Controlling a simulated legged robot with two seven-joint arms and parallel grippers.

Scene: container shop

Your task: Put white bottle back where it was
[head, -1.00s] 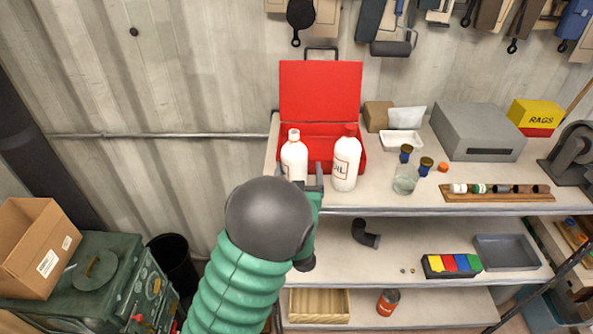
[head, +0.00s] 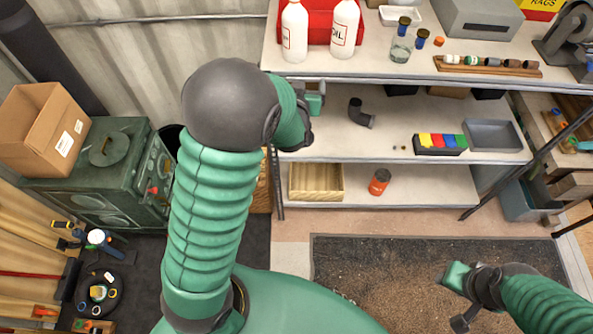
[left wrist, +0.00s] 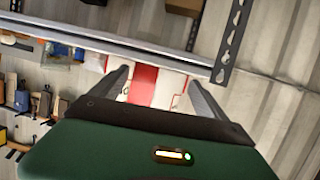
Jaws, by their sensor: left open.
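Two white bottles stand upright side by side on the top shelf (head: 390,68), in front of a red case (head: 318,30). The left white bottle (head: 294,32) has a label at its edge, and the right white bottle (head: 344,28) reads "OIL"; their tops are close to the upper edge of the head view. My left gripper (head: 314,98) is below the front edge of the top shelf, apart from both bottles. In the left wrist view its fingers (left wrist: 161,82) are spread and empty, with red and white shapes beyond them. My right gripper (head: 460,298) is low at the right, over the floor mat.
A glass jar (head: 401,45) and a wooden rack (head: 487,66) of small pieces share the top shelf. The middle shelf holds a black elbow pipe (head: 361,113), a colored-block tray (head: 440,145) and a grey tray (head: 492,135). A wooden crate (head: 315,182) and orange can (head: 379,182) are lower.

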